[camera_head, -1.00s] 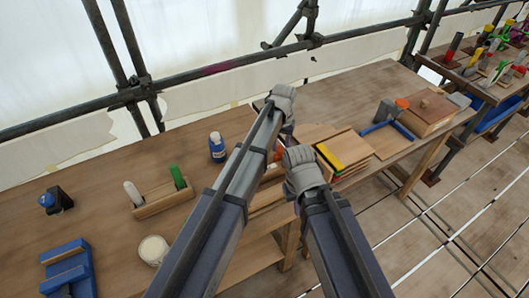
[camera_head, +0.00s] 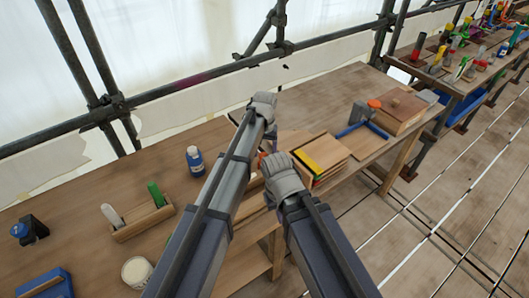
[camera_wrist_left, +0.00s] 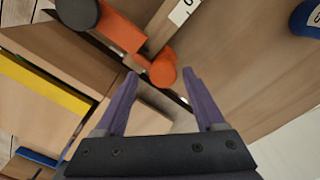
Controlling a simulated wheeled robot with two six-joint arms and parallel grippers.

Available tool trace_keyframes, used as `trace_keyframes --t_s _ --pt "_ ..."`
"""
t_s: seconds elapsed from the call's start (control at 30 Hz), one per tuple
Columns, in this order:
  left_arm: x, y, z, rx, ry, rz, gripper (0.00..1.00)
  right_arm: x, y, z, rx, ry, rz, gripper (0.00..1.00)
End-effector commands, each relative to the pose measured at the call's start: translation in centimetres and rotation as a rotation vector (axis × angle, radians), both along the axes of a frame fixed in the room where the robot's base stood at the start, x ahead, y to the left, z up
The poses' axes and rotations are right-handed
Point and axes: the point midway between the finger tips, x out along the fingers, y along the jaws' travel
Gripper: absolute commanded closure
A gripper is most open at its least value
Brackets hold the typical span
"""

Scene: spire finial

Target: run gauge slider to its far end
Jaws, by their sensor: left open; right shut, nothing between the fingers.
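An orange piece with a round end (camera_wrist_left: 162,70), a dark round knob (camera_wrist_left: 77,14) and a wooden bar with a white lettered label (camera_wrist_left: 183,12) show in the left wrist view; they look like the gauge and its slider, but I cannot tell which part slides. My left gripper (camera_wrist_left: 160,76) is open, with its purple fingertips on either side of the round orange end; contact is unclear. In the head view my left gripper (camera_head: 263,108) is over the bench and its fingers are hidden. My right gripper (camera_head: 284,174) is shut and empty, nearer the bench's front edge.
Stacked boards with a yellow strip (camera_head: 307,163) lie right of my right gripper. A blue frame (camera_head: 366,128) and wooden box (camera_head: 402,105) stand farther right. A blue bottle (camera_head: 195,161), a wooden holder (camera_head: 145,220) and a white tub (camera_head: 137,271) are to the left.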

Motion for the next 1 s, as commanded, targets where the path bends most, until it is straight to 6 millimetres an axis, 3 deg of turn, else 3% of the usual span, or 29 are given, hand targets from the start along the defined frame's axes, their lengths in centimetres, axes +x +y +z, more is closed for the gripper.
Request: trace_keyframes --t_s 0.37,1.0 --pt "-0.1 0.1 0.8 0.001 0.001 0.001 0.29 0.0 0.0 0.8 0.0 0.0 0.0 1.0" --pt "0.0 0.0 7.8 0.0 0.0 0.0 0.29 0.0 0.0 7.8 0.0 0.0 0.001 1.0"
